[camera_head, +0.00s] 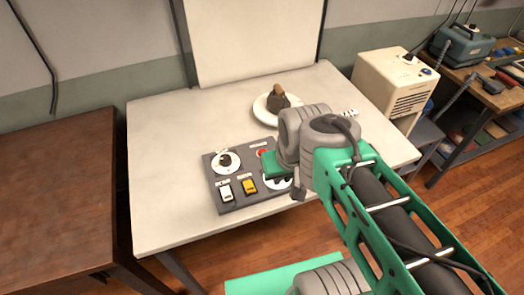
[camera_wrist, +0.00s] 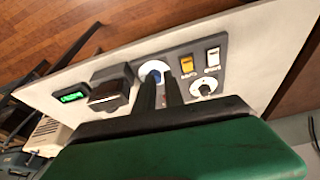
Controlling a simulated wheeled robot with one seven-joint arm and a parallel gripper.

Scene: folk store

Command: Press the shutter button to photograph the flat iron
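A grey control panel (camera_head: 238,199) lies on the white table. It carries a round knob (camera_head: 226,160), a white rocker switch (camera_head: 226,193), a yellow rocker switch (camera_head: 249,186) and a red button (camera_head: 262,153). A blue button (camera_wrist: 155,69) on a white disc shows in the wrist view. The labels are too small to read, so I cannot tell which is the shutter button. The dark brown flat iron (camera_head: 278,98) sits on a white round plate (camera_head: 261,110) behind the panel. My gripper (camera_wrist: 161,82) is over the panel, fingertips by the blue button; contact is unclear. The fingers are close together.
A black box (camera_wrist: 110,92) and a green lit display (camera_wrist: 72,97) adjoin the panel. A white backdrop (camera_head: 252,40) stands behind the table. A brown table (camera_head: 60,190) is at left. A cream cabinet (camera_head: 388,90) and a workbench are at right. The table's left side is clear.

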